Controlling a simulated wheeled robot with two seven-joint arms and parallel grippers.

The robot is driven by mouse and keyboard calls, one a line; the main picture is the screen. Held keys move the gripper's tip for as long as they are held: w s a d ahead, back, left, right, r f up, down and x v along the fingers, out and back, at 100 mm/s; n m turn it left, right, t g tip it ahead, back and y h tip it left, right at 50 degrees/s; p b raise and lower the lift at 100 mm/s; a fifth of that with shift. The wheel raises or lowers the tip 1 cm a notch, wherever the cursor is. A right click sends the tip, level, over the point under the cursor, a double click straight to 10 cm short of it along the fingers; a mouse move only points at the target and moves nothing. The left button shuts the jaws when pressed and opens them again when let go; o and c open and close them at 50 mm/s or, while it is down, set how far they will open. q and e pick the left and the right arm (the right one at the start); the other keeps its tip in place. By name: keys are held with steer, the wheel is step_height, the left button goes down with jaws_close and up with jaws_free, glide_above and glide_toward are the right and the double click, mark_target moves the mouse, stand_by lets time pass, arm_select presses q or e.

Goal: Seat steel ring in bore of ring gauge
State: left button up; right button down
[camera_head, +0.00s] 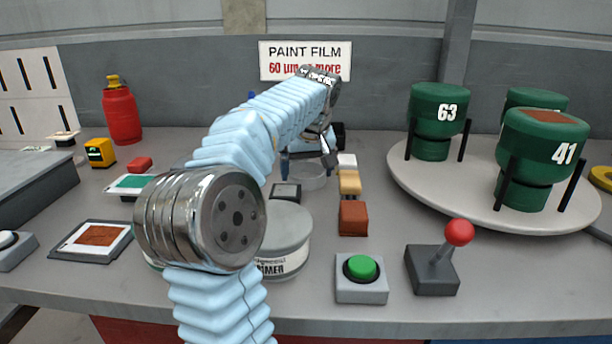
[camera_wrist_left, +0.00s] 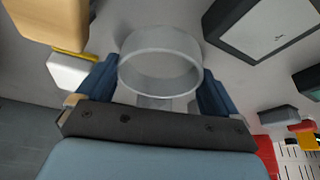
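The steel ring (camera_wrist_left: 160,62), a pale grey open band, sits between the two blue fingers of my left gripper (camera_wrist_left: 158,70) in the left wrist view. A finger meets the ring on each side with no gap that I can see. In the head view the ring (camera_head: 308,178) shows near the middle of the bench below my left gripper (camera_head: 306,160); I cannot tell if it is clear of the bench top. I cannot pick out the ring gauge; my left arm hides part of the bench. My right gripper is not in view.
A grey primer tin (camera_head: 285,238) stands in front of the ring. Brown, tan and white blocks (camera_head: 353,218) line its right side. A green button (camera_head: 361,268), a red-knobbed lever (camera_head: 447,257) and a turntable (camera_head: 420,178) with green drums are further right. A red bottle (camera_head: 121,112) stands back left.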

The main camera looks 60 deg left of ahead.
arm_select(q)
steer(key=c, duration=0.5)
steer(key=shift+r, duration=0.1)
steer(key=shift+r, duration=0.3)
step_height(320, 180, up, 3)
steer(key=shift+f, duration=0.2)
steer(key=s+d+r, duration=0.2)
steer(key=d+r, duration=0.1)
steer(key=d, duration=0.1)
steer(key=s+d+r, duration=0.3)
steer(key=d, duration=0.1)
steer(key=s+d+r, duration=0.2)
steer(key=d+r, duration=0.1)
steer(key=d, duration=0.1)
steer(key=shift+s+r, duration=0.3)
steer(key=shift+r, duration=0.05)
